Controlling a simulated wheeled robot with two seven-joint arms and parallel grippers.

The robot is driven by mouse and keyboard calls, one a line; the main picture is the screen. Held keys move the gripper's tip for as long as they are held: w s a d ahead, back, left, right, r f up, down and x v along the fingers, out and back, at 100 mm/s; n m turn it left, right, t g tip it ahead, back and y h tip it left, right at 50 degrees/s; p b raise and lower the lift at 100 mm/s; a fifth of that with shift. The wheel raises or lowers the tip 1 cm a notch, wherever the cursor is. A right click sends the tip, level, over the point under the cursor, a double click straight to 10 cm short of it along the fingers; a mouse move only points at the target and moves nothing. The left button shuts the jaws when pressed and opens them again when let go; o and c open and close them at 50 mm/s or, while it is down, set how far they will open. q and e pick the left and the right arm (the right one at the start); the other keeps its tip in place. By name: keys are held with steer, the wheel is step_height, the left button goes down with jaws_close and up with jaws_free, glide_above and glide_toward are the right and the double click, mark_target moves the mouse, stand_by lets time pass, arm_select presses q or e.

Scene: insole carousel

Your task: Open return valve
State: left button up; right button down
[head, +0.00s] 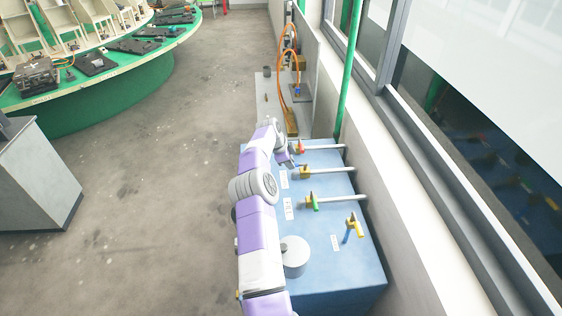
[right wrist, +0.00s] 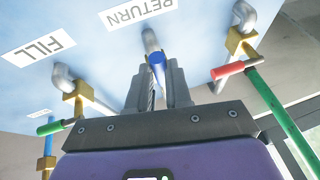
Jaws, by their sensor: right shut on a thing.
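The return valve's blue handle (right wrist: 157,62) shows in the right wrist view, below the RETURN label (right wrist: 137,12) on the blue cabinet. My right gripper (right wrist: 158,84) is shut on this handle, with one finger on each side of it. The valve's body is mostly hidden behind the handle and fingers. In the head view my right gripper (head: 292,163) is at the return valve (head: 305,172), second from the far end of the row; the handle is hard to make out there. My left gripper is not in view.
Beside the return valve are a red-handled valve (head: 299,148) and the green-handled fill valve (head: 314,201). A wall with windows runs close along the right. Open floor (head: 150,190) lies left of the blue cabinet (head: 345,272).

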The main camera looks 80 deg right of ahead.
stand_by(0.3)
steer(key=c, duration=1.1)
jaws_free()
steer(key=shift+o, duration=0.2)
steer(key=v, duration=0.7)
steer(key=shift+r+b, duration=0.3)
steer(key=shift+b, duration=0.05)
steer(key=shift+w+a, duration=0.1)
steer(key=shift+w, duration=0.05)
